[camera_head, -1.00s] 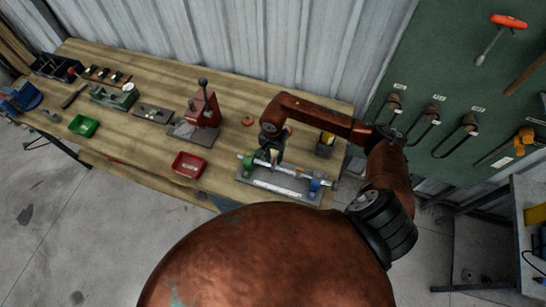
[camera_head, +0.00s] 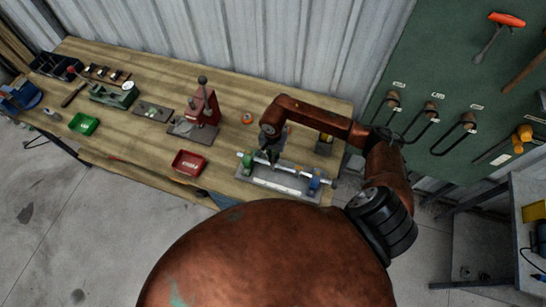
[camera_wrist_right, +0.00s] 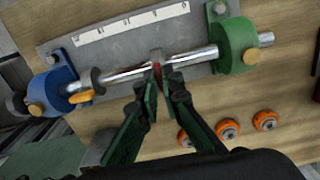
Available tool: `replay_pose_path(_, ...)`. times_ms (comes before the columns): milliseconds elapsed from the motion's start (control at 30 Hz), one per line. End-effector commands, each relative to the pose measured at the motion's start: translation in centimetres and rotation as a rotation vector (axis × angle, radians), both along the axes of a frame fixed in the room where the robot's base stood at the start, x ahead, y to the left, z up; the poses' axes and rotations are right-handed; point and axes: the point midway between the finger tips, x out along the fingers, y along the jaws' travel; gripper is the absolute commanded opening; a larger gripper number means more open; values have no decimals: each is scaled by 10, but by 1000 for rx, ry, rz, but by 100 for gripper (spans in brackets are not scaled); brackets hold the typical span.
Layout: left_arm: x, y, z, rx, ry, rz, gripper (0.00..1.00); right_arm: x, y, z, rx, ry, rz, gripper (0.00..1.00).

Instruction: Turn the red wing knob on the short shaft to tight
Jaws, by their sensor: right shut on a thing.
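A shaft (camera_wrist_right: 195,56) runs through a blue block (camera_wrist_right: 52,90) and a green block (camera_wrist_right: 235,45) on a grey plate (camera_wrist_right: 110,52) in the right wrist view. My right gripper (camera_wrist_right: 159,76) is shut on the red wing knob (camera_wrist_right: 156,70) at a grey collar on the shaft. The fingers hide most of the knob, so its angle cannot be told. In the head view my right gripper (camera_head: 272,156) reaches down to the shaft between the green block (camera_head: 247,160) and the blue block (camera_head: 314,184). My left gripper is out of view.
An orange-yellow part (camera_wrist_right: 80,97) sits on the shaft beside the blue block. Several orange wheels (camera_wrist_right: 228,129) lie on the bench near the fingers. A red press (camera_head: 204,106) and a red tray (camera_head: 188,163) stand left of the fixture.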

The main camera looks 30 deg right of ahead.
Motion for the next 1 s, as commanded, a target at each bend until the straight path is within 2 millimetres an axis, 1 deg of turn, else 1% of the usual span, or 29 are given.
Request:
replay_pose_path(267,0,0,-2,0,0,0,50,0,0,0,-1,-1,-9,0)
replay_pose_path(467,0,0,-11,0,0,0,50,0,-1,-2,-1,0,-71,0)
replay_pose_path(667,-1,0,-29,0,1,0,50,1,-1,-4,-3,-1,-207,0)
replay_pose_path(1000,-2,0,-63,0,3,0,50,1,-1,-4,-4,-1,-525,0)
